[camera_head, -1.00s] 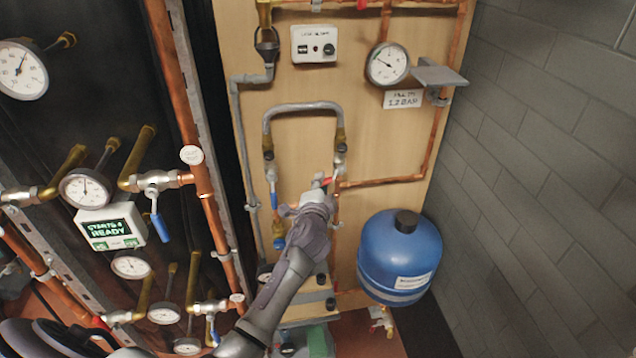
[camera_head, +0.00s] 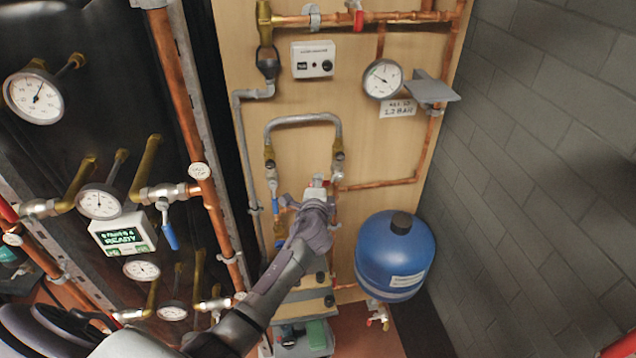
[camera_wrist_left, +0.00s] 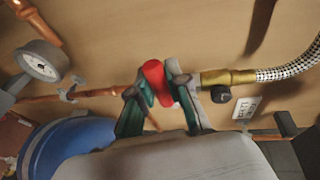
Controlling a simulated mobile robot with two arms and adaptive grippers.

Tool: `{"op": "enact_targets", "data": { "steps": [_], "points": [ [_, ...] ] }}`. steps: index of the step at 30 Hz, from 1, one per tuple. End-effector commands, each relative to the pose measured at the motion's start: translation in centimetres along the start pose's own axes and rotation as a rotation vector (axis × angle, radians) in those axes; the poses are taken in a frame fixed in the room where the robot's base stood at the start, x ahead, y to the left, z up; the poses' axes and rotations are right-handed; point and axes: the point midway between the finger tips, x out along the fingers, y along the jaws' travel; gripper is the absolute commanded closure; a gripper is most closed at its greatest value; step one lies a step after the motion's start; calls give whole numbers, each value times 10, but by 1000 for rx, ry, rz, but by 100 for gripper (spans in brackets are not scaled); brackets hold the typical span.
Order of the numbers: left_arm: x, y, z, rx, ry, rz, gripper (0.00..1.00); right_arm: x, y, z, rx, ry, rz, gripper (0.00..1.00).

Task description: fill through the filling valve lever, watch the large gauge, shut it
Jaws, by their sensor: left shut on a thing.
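The red filling valve lever (camera_wrist_left: 155,80) sits between the fingers of my left gripper (camera_wrist_left: 160,92) in the left wrist view. The gripper is shut on it. In the head view my left gripper (camera_head: 318,188) is at the right leg of the grey hose loop and hides most of the lever. The large gauge (camera_head: 382,79) is on the board above and right, its needle toward the upper left; I cannot read an exact value. It also shows in the wrist view (camera_wrist_left: 42,62). A label (camera_head: 398,108) below it reads fill to 1.2 bar. My right gripper is out of view.
A blue expansion vessel (camera_head: 395,256) stands right of my left arm. A grey shelf (camera_head: 432,90) juts out beside the gauge. A blue-handled valve (camera_head: 274,203) is close left of the gripper. A grey block wall (camera_head: 540,150) bounds the right side.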

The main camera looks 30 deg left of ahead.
Motion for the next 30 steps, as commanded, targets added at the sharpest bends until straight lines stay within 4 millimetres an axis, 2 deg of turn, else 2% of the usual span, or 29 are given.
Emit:
{"op": "enact_targets", "data": {
  "steps": [4, 5, 9, 20, 26, 30],
  "points": [
    [0, -1, 0, 6, -1, -2, 100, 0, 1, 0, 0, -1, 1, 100],
    [0, -1, 0, 6, -1, -2, 79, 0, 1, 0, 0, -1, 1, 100],
    [0, -1, 0, 4, -1, -2, 58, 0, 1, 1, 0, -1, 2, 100],
    [-4, 0, 0, 1, 0, -2, 58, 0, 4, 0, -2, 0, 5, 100],
    [-34, 0, 0, 0, 1, 0, 58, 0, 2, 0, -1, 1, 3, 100],
    [-66, 1, 0, 1, 1, 0, 58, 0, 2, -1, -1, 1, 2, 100]
  ]
}}
